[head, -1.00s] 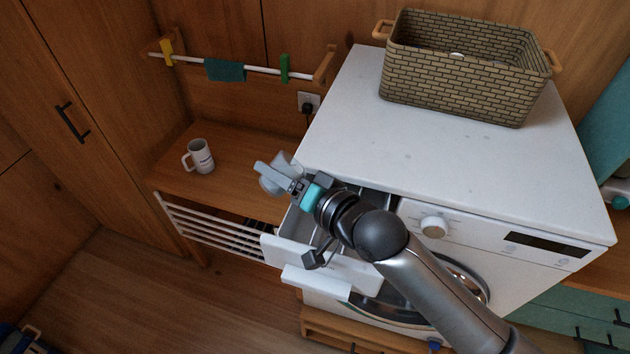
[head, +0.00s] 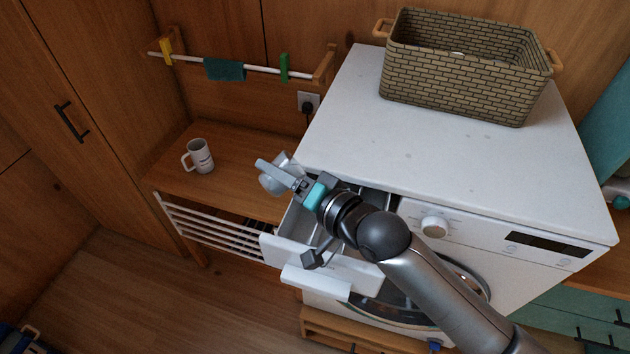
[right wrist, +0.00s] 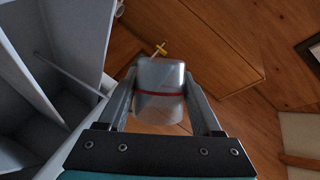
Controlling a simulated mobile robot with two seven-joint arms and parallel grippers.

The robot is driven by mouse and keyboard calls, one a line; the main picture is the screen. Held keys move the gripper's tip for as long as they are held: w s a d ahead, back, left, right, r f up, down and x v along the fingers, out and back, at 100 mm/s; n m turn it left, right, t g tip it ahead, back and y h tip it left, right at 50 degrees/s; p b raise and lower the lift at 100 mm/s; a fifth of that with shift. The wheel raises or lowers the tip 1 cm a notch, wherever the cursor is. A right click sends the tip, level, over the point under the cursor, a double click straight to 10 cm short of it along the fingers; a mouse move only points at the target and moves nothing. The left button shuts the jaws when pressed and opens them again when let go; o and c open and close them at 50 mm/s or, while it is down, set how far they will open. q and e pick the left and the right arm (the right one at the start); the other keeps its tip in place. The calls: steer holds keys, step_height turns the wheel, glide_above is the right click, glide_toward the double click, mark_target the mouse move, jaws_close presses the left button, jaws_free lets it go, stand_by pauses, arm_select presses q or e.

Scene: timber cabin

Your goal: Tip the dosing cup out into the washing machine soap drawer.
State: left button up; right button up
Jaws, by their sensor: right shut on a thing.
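My right gripper (head: 273,174) is shut on the dosing cup (head: 270,186), a small clear grey cup. In the right wrist view the cup (right wrist: 160,84) sits between the two fingers and shows a red line around it. The washing machine (head: 440,130) is white, and its soap drawer (head: 285,249) is pulled out, with compartments open at the top. The gripper and cup are above and just left of the drawer's back part. The drawer compartments also show at the left of the right wrist view (right wrist: 60,75). The cup's contents cannot be made out. My left gripper is not in view.
A woven basket (head: 455,85) stands on the machine top. A white mug (head: 200,157) stands on the wooden bench (head: 235,150) to the left. A peg rail (head: 255,69) and a socket (head: 307,101) are on the wall behind. The machine top in front of the basket is clear.

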steer(key=shift+r+m+y+b, duration=0.2)
steer(key=shift+m+y+b, duration=0.15)
steer(key=shift+b, duration=0.35)
steer(key=shift+d, duration=0.15)
steer(key=shift+f+m+b, duration=0.1)
steer(key=shift+m+b, duration=0.15)
steer(key=shift+b, duration=0.2)
steer(key=shift+w, duration=0.1)
steer(key=shift+f+b, duration=0.1)
steer(key=shift+b, duration=0.25)
steer(key=shift+f+m+b, duration=0.15)
steer(key=shift+m+b, duration=0.15)
steer(key=shift+b, duration=0.25)
steer(key=shift+y, duration=0.25)
